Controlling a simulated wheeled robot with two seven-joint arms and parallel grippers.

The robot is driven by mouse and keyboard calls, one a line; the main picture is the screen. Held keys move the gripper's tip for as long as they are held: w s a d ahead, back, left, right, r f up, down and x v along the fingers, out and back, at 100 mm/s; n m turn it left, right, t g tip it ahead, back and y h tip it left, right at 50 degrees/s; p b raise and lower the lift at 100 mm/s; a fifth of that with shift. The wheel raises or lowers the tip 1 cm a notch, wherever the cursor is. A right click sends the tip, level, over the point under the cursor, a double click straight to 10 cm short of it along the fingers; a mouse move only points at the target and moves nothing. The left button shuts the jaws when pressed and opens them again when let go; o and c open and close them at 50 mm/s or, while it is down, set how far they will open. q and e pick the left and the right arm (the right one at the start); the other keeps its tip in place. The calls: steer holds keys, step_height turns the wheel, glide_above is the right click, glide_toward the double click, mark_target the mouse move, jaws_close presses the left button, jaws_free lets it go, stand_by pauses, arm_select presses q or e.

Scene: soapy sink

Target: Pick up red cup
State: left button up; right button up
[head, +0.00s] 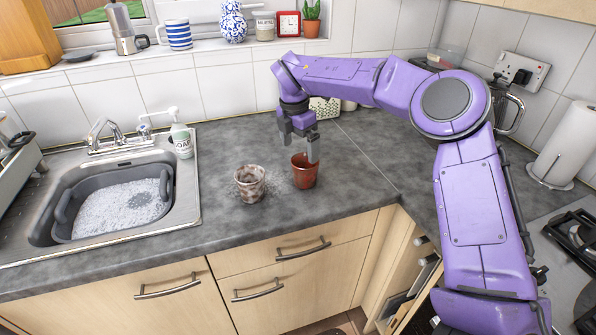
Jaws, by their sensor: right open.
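A red-brown cup (304,175) stands upright on the grey worktop, right of the sink. My right gripper (301,155) points down at the cup from above. My left gripper is not in view.
A whitish, dirty-looking cup (250,184) stands just left of the red one. The sink (180,195) holds a grey basin of suds. A soap bottle (181,138) stands behind it. The worktop front (330,205) is clear.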

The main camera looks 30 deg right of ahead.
mark_target(306, 167)
steer(key=f+p, duration=0.1)
steer(key=f, duration=0.1)
steer(key=d+f, duration=0.1)
steer(key=f, duration=0.2)
steer(key=f+p, duration=0.1)
steer(key=f, duration=0.1)
steer(key=shift+s+d+f+p, duration=0.25)
steer(key=shift+s+d+p, duration=0.05)
steer(key=shift+s+d, duration=0.05)
steer(key=shift+f, duration=0.25)
steer(key=c, duration=0.9)
